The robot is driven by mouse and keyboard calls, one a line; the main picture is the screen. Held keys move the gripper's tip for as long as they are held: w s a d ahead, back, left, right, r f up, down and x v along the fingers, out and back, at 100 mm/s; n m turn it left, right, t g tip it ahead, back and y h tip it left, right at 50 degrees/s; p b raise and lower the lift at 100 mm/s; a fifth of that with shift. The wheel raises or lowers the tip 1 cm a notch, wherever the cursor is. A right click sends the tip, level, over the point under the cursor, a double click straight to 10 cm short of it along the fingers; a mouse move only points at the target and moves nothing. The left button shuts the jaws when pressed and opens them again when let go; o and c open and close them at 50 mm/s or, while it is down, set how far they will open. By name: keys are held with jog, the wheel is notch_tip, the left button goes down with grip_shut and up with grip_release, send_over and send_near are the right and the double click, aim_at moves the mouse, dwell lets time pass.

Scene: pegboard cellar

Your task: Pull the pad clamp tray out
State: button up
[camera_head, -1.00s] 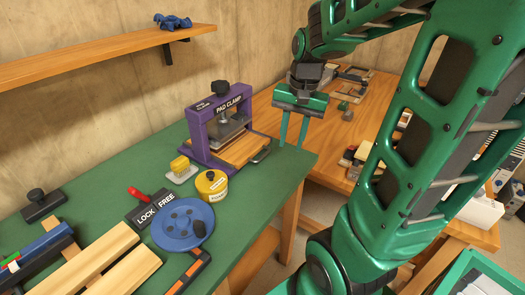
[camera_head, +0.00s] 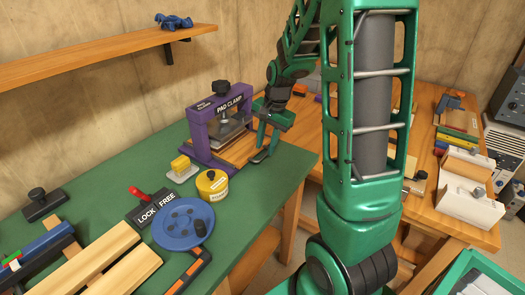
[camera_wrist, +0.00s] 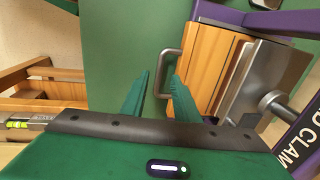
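The purple pad clamp (camera_head: 201,131) stands on the green bench top, its label facing out. Its wooden tray (camera_head: 236,153) sits low in the frame; it also shows in the wrist view (camera_wrist: 205,62). A metal U-shaped handle (camera_wrist: 160,74) sticks out from the tray's front. My gripper (camera_head: 266,144) is at the tray's front end, pointing down. In the wrist view my gripper (camera_wrist: 160,76) has its two green fingers apart, one on each side of the handle's outer bar in the picture. I cannot tell whether either finger touches the bar.
A wooden shelf (camera_head: 90,57) hangs above on the wall.

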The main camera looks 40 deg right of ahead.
jog(key=shift+w+f, duration=0.2)
jog(key=shift+f, duration=1.2)
jog(key=shift+a, duration=0.15)
grip_shut()
jog(key=shift+s, duration=0.1)
